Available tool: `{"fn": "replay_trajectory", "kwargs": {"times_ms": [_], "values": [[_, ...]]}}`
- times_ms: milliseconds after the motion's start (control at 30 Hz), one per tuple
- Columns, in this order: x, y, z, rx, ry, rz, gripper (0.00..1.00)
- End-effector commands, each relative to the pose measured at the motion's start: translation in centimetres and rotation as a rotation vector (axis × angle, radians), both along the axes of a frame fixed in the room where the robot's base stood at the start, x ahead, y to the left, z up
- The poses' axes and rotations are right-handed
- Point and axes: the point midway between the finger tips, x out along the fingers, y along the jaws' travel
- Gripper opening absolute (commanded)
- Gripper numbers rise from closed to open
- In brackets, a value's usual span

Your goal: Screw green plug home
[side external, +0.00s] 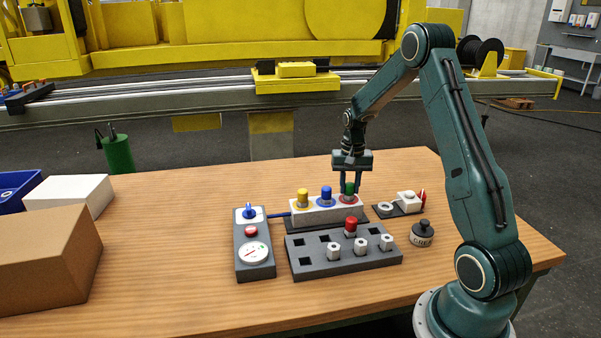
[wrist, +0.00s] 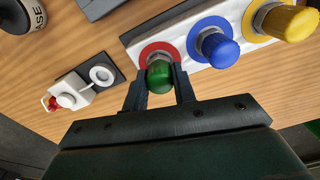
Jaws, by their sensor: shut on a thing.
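The green plug (side external: 349,188) stands upright at the right end of the white block (side external: 318,215). In the wrist view the green plug (wrist: 159,76) sits over a port with a red ring (wrist: 148,50). My gripper (side external: 351,190) points down from above and is shut on the green plug, one finger on each side, as the wrist view (wrist: 160,85) also shows. The blue plug (side external: 326,193) and the yellow plug (side external: 303,196) stand upright in the same block to the left. How deep the green plug sits cannot be told.
A grey rack (side external: 345,262) in front holds a red plug (side external: 351,224) and several white hex pieces. A gauge box (side external: 253,250) stands left. A small white fixture (side external: 406,200) and a grease pot (side external: 422,233) are at right. The table's left middle is clear.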

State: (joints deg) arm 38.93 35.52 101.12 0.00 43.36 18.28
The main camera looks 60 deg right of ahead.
Motion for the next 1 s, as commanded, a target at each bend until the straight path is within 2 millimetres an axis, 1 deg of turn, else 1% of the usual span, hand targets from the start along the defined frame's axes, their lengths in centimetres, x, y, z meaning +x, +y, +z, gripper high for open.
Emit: {"fn": "replay_trajectory", "kwargs": {"times_ms": [1000], "values": [[-0.01, 0.01, -0.17, 0.0, 0.0, -0.796, 0.0]]}}
